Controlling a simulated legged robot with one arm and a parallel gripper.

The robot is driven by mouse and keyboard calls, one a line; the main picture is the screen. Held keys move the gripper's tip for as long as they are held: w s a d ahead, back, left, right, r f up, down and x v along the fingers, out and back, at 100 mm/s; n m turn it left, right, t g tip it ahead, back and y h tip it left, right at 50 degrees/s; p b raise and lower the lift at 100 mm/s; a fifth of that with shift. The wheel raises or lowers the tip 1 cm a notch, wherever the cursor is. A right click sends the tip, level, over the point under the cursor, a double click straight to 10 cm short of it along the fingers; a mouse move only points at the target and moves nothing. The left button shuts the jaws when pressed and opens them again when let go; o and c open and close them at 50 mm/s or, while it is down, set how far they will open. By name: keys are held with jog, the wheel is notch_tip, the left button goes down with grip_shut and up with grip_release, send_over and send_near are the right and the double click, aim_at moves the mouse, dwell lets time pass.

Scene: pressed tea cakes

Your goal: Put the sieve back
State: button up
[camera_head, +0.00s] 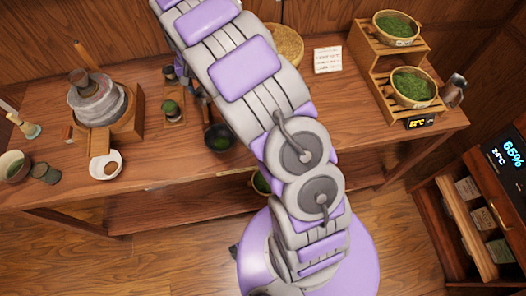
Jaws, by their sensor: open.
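A dark round pan-like piece with a handle (219,138) lies near the front of the wooden table (165,205), with some green in it. It may be the sieve, but I cannot tell its mesh. A pale woven round piece (289,44) stands at the back, partly hidden by my arm. Two round baskets of green leaves, upper (396,29) and lower (413,88), sit on a stepped wooden rack (381,72). My gripper (188,80) shows only in part beside my arm, above and left of the dark piece. It is open, and I see nothing held in it.
A stone mill (96,100) stands on a wooden block at left. A white bowl (106,164), a green-dusted cup (171,110) and a whisk (24,125) stand nearby. An open drawer (470,215) juts out at lower right.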

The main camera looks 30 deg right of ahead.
jog(key=s+d+r, duration=0.2)
jog(key=s+r, duration=0.4)
jog(key=s, duration=0.4)
jog(key=s+d+r, duration=0.1)
jog(key=s+r, duration=0.5)
jog(key=s, duration=0.3)
jog(key=s+a+n+g, duration=0.1)
jog(key=s+n, duration=0.2)
jog(key=s, duration=2)
jog(key=shift+r+n+g, duration=0.3)
